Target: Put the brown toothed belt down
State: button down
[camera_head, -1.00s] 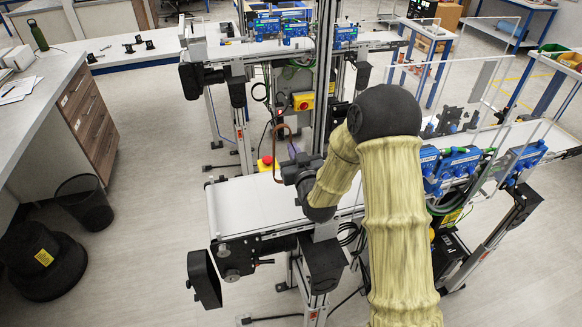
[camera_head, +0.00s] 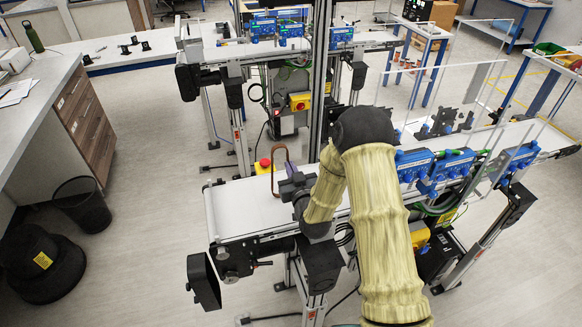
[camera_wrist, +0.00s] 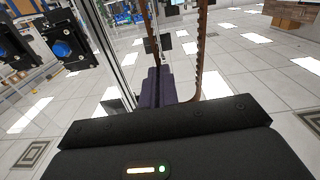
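The brown toothed belt (camera_head: 272,174) shows in the head view as a narrow upright loop over the near white conveyor (camera_head: 237,214), at its left part. My gripper (camera_head: 289,184) is beside the loop, low over the conveyor, and appears shut on it. In the wrist view, two toothed strands of the belt (camera_wrist: 201,45) rise past the purple fingers of my gripper (camera_wrist: 165,84). The fingers look close together, and the grip point is partly hidden by the gripper body. I cannot tell whether the loop's lower end touches the conveyor.
Blue sensor units (camera_head: 414,164) and clear guard panels (camera_head: 440,95) stand to the right along the conveyor. A red and yellow stop button (camera_head: 264,164) is just behind the belt. A vertical metal post (camera_head: 321,80) rises behind. The conveyor's left end is clear.

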jog(key=shift+f, duration=0.15)
jog(key=c, duration=1.7)
grip_release()
jog(key=b+v, duration=0.1)
jog(key=v, duration=0.3)
jog(key=b+v, duration=0.1)
jog(key=v, duration=0.3)
jog(key=b+v, duration=0.1)
jog(key=v, duration=0.3)
jog(key=shift+r, duration=0.25)
